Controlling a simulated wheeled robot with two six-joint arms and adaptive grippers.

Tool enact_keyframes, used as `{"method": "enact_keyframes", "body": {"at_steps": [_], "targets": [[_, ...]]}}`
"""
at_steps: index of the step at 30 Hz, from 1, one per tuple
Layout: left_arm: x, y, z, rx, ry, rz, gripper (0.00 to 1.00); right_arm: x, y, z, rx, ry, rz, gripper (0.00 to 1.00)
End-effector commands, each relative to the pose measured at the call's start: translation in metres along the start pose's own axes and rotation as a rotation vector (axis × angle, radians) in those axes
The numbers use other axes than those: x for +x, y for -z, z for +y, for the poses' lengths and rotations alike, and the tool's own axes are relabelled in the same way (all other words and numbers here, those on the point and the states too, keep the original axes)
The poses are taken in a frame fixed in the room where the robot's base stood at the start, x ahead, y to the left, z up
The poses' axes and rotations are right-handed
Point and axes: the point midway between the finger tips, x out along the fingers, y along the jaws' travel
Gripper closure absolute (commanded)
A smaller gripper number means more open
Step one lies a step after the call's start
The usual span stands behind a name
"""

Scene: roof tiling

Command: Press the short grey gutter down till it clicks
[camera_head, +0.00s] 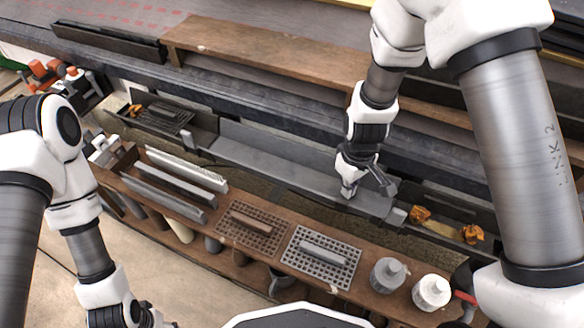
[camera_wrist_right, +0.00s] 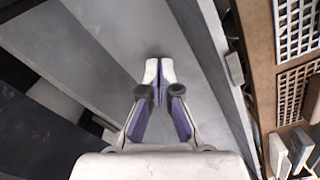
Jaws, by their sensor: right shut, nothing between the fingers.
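The short grey gutter (camera_head: 268,161) lies in a line along the eave, below the dark roof edge. It also shows in the right wrist view (camera_wrist_right: 190,50) as a smooth grey channel. My right gripper (camera_head: 352,190) is shut and empty, pointing down at the right part of the gutter. In the right wrist view its fingertips (camera_wrist_right: 158,70) are together over the grey surface; whether they touch it I cannot tell. My left gripper (camera_head: 148,320) is at the bottom left, cut by the frame edge, away from the gutter.
A brown tool shelf in front holds a brown grate (camera_head: 249,227), a grey grate (camera_head: 320,258), grey and white strips (camera_head: 188,168), a grey bottle (camera_head: 388,274) and a white bottle (camera_head: 431,292). Orange leaves (camera_head: 473,233) lie at the right. A brown board (camera_head: 265,52) lies behind.

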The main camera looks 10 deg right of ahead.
Motion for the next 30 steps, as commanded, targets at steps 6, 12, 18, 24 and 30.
{"method": "enact_keyframes", "body": {"at_steps": [6,12,18,24,30], "targets": [[0.0,0.0,0.0,0.0,0.0,0.0,0.44,-0.001,0.0,0.0,0.0,0.0,0.0,1.0],[-0.015,0.0,0.0,0.0,0.0,0.0,0.44,-0.016,0.0,0.0,0.0,0.0,0.0,1.0],[-0.035,0.0,0.0,0.0,0.0,0.0,0.44,-0.036,0.0,0.0,0.0,0.0,0.0,1.0],[-0.054,0.0,0.0,0.0,0.0,0.0,0.44,-0.055,0.0,0.0,0.0,0.0,0.0,1.0],[-0.072,0.0,0.001,0.0,0.0,0.0,0.44,-0.074,0.0,0.0,0.0,0.0,0.0,1.0]]}}
